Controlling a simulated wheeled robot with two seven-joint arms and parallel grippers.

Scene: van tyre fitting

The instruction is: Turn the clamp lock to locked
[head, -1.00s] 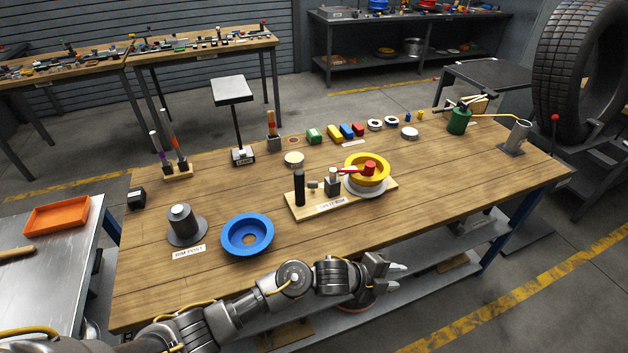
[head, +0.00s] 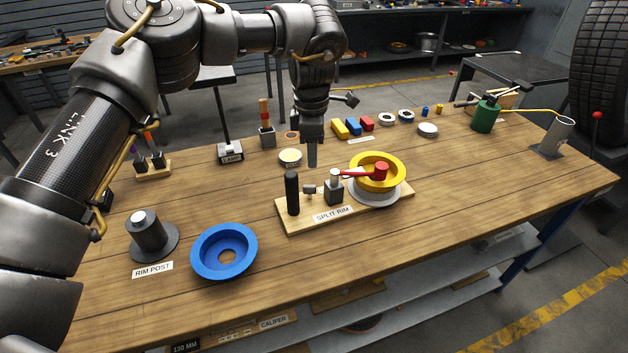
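The split rim board (head: 290,221) lies on the wooden bench. It carries a black upright handle (head: 292,193), a small brownish knob (head: 309,189), a dark clamp block (head: 334,190) and a yellow rim (head: 376,165) on a grey disc. A red-ended lever (head: 365,174) runs from the clamp block across to the yellow rim. No lock marking is readable. My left gripper (head: 312,164) points down just behind the board, above the knob in the picture and apart from it. Its fingers show edge-on as one narrow shape, so their opening is hidden. My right gripper is out of view.
A blue rim (head: 224,251) and the rim post (head: 149,236) stand on the bench's left. A round tin (head: 290,157), coloured blocks (head: 347,127) and a lamp (head: 230,151) stand behind. A green clamp tool (head: 486,117) stands far right. The front right bench is clear.

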